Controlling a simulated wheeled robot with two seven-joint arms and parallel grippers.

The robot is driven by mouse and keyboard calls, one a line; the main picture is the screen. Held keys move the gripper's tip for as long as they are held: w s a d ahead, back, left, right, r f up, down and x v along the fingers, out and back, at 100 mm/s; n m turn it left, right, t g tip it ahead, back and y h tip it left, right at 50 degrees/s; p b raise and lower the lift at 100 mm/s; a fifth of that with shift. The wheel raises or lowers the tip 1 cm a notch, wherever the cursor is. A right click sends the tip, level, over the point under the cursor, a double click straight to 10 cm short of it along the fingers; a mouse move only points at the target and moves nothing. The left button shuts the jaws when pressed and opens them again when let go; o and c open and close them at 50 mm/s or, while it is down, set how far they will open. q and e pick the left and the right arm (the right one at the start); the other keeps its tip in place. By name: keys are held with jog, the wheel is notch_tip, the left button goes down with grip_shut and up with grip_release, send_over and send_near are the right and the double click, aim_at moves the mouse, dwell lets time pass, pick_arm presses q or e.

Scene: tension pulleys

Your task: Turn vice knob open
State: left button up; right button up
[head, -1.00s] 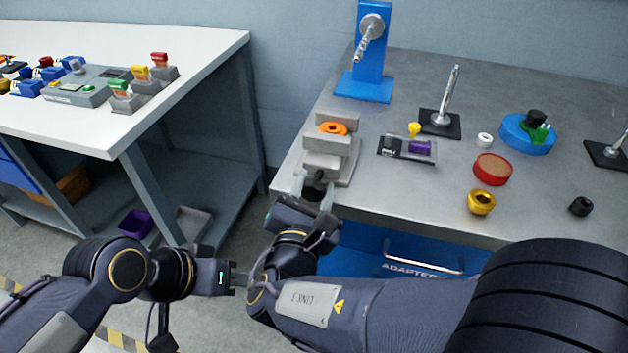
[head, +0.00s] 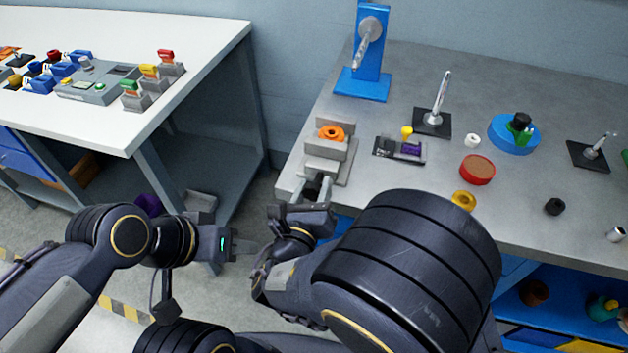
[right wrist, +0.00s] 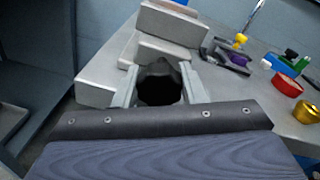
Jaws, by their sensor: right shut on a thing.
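The grey vice (head: 329,151) stands at the left front corner of the metal workbench, with an orange ring-shaped part (head: 331,132) between its jaws. Its dark knob (head: 314,183) sticks out toward me at the front edge. My right gripper (head: 310,191) is shut on the knob, one finger on each side. In the right wrist view the black knob (right wrist: 160,84) sits between the two light grey fingers, with the vice body (right wrist: 165,30) behind it. My left gripper (head: 248,246) hangs over the floor, left of the right wrist, away from the vice; its finger gap is unclear.
A blue stand (head: 364,85), a small tray with yellow and purple parts (head: 399,150), upright metal rods, a red round container (head: 477,169) and a gold cup (head: 463,200) stand on the bench. A white table (head: 190,40) with switches is at the left, with open floor between.

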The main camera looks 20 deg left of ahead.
jog(key=shift+a+n+p, duration=0.1)
jog(key=shift+n+p, duration=0.2)
jog(key=shift+n, duration=0.2)
jog(key=shift+f, duration=0.1)
jog(key=o, duration=0.7)
jog(key=shift+s, duration=0.1)
